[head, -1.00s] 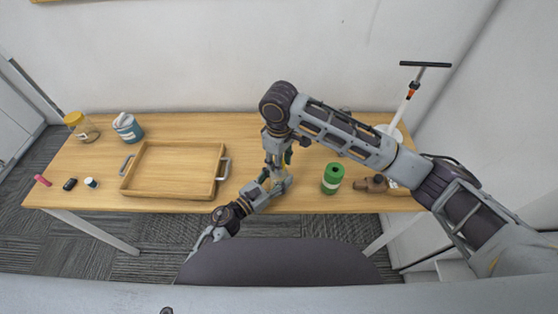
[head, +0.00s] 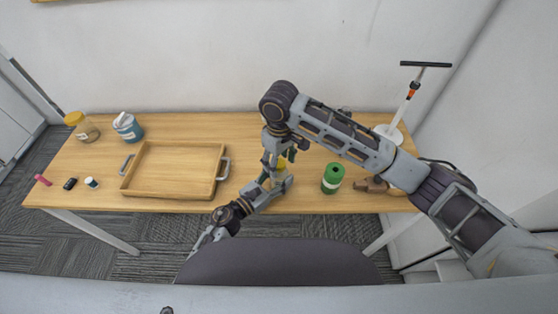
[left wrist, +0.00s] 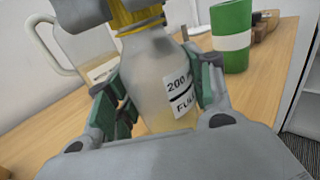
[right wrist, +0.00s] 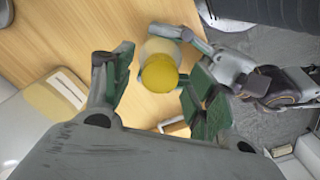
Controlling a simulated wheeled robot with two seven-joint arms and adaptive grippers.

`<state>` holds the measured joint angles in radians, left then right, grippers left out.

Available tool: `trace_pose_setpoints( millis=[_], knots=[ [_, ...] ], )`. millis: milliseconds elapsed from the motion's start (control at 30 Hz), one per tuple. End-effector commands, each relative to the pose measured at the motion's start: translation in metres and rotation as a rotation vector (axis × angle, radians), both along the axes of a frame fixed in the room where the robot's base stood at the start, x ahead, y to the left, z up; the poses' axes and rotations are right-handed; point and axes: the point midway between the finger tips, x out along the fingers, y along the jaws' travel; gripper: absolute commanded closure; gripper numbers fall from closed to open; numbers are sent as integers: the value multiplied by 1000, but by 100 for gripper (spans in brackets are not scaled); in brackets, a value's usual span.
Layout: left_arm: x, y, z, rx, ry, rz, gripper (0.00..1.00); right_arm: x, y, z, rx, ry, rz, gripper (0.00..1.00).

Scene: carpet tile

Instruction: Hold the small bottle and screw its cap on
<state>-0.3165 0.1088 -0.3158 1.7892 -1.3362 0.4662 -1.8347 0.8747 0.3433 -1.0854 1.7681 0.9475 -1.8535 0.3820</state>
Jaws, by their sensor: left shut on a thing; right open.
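The small bottle (left wrist: 158,75) is clear, with a white label and a little yellowish content low inside. It stands upright between the fingers of my left gripper (left wrist: 160,108), which is shut on its body. The yellow cap (right wrist: 160,75) sits at the top of the bottle neck, and its yellow edge also shows in the left wrist view (left wrist: 135,18). Whether it is fully tightened cannot be told. My right gripper (right wrist: 155,88) points down over the bottle and is open, with a finger on each side of the cap, apart from it. The arms mostly hide the bottle in the head view.
A wooden tray (head: 172,194) lies left of the grippers. A green can (head: 332,179) stands close on the right, beside a brown object (head: 373,185). A yellow-lidded jar (head: 82,127) and a blue container (head: 127,127) stand back left. The table's front edge is close.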

Motion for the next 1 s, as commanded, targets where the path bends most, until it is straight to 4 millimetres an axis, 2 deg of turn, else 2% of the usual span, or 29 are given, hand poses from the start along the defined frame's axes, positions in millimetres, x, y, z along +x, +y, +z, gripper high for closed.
trace_pose_setpoints(
  millis=[267,733,1000],
  knots=[
    [0,0,0,1,0,1,100,0,1,21,2,-2,2,43],
    [0,0,0,1,0,1,100,0,1,90,2,-4,2,43],
    [0,0,0,1,0,1,100,0,0,109,1,-2,1,43]
  ],
)
